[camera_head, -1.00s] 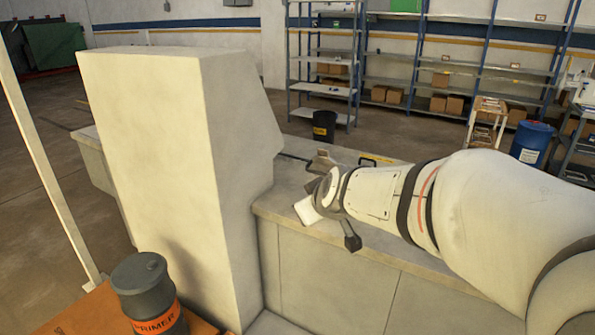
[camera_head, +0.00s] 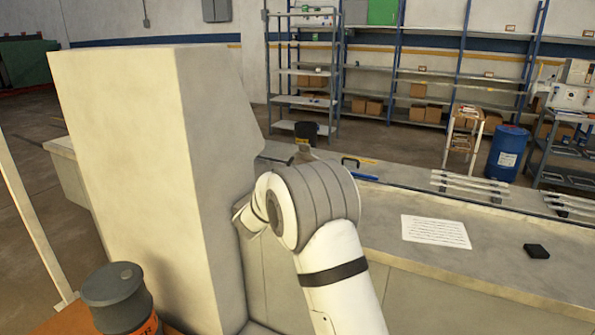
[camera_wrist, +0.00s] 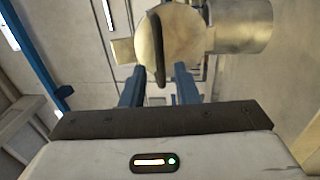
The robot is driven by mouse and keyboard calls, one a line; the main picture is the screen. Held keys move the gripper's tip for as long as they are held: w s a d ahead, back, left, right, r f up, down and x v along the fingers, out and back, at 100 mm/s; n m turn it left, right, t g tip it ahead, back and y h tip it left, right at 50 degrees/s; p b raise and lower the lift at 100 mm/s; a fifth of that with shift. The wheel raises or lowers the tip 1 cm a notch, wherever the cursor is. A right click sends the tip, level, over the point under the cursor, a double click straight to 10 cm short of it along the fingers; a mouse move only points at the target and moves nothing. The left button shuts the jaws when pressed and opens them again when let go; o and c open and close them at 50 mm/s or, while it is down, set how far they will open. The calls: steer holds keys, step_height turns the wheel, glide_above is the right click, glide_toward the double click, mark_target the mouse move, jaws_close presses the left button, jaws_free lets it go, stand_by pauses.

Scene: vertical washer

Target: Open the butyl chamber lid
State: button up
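In the wrist view, my gripper (camera_wrist: 159,68) has two blue fingers set apart with a gap between them. A pale round disc (camera_wrist: 183,40), probably the chamber lid, lies ahead of the fingertips. A dark bar (camera_wrist: 156,45), like a handle, crosses the disc in line with the gap. I cannot tell whether the fingers touch it. A metal cylinder (camera_wrist: 240,27) stands right of the disc. In the head view, my wrist is beside the tall pale cabinet (camera_head: 130,160), and my fingers and the lid are hidden.
A counter (camera_head: 390,220) runs right of the cabinet, with a white sheet (camera_head: 435,231), a small black box (camera_head: 536,251) and white racks (camera_head: 470,185). A dark drum (camera_head: 115,297) stands at front left. Shelves (camera_head: 305,80) and a blue barrel (camera_head: 507,152) are farther back.

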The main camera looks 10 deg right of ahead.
steer(key=x, duration=0.5)
steer(key=shift+w+d, duration=0.1)
steer(key=shift+w, duration=0.1)
jaws_close()
stand_by(0.3)
